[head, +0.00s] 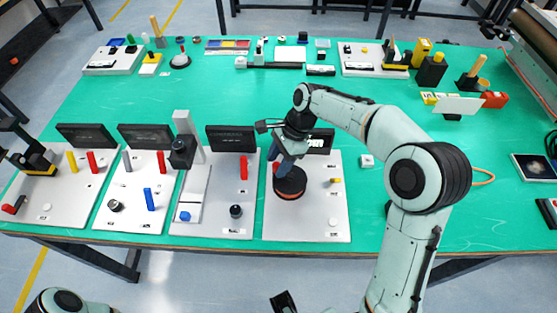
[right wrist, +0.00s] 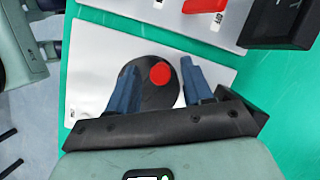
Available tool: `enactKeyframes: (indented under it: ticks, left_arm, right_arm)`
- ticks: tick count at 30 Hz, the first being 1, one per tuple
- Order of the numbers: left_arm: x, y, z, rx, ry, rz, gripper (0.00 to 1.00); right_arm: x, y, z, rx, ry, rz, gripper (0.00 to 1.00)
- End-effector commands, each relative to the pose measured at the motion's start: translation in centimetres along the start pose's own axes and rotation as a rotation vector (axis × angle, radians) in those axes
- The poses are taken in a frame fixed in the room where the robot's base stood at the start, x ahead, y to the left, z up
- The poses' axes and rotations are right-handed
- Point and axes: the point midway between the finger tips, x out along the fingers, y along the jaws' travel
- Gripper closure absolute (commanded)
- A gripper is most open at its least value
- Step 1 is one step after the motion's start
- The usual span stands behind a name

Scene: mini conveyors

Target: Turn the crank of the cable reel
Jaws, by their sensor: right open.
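The cable reel (head: 289,186) is a black disc with an orange-red rim on a white panel (head: 325,222) at the front of the green table. In the right wrist view the reel (right wrist: 133,88) shows as a black disc with a round red knob (right wrist: 160,75) near its edge. My right gripper (head: 279,162) is over the reel, pointing down. In the right wrist view the open blue fingers (right wrist: 161,66) stand on either side of the red knob, with gaps visible. Contact cannot be told. A dark piece at the head view's bottom edge may be my left gripper (head: 283,302), mostly cut off.
More white panels with levers and knobs stand to the left, including one with a red lever (head: 243,168). A black box (head: 322,139) stands behind the reel. A small white block (head: 367,161) lies to the right. The table's centre is clear.

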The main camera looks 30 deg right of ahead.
Motion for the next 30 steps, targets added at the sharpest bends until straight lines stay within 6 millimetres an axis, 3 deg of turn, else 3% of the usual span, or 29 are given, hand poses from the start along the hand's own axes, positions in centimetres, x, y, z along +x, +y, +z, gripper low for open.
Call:
enactKeyframes:
  ticks: [2,4,7,8,20,30]
  left_arm:
    - [0.0,0.0,0.0,0.000,0.000,0.000,0.57]
    - [0.0,0.0,0.0,0.000,0.000,0.000,0.57]
    - [0.0,0.0,0.0,0.000,0.000,0.000,0.57]
    - [0.0,0.0,0.0,0.000,0.000,0.000,0.57]
    - [-0.9,0.3,-0.1,0.001,0.003,0.001,0.57]
    - [-4.1,1.6,-0.5,0.006,0.016,0.006,0.57]
  right_arm:
    - [0.0,0.0,0.0,0.000,0.000,0.000,0.49]
    - [0.0,0.0,0.0,0.000,0.000,0.000,0.66]
    - [0.0,0.0,0.0,0.000,0.000,0.000,0.98]
    - [0.0,0.0,0.0,0.000,0.000,0.000,1.00]
    - [-0.1,0.1,0.2,-0.054,0.000,0.023,1.00]
    - [-0.1,0.7,0.9,-0.286,-0.001,0.120,1.00]
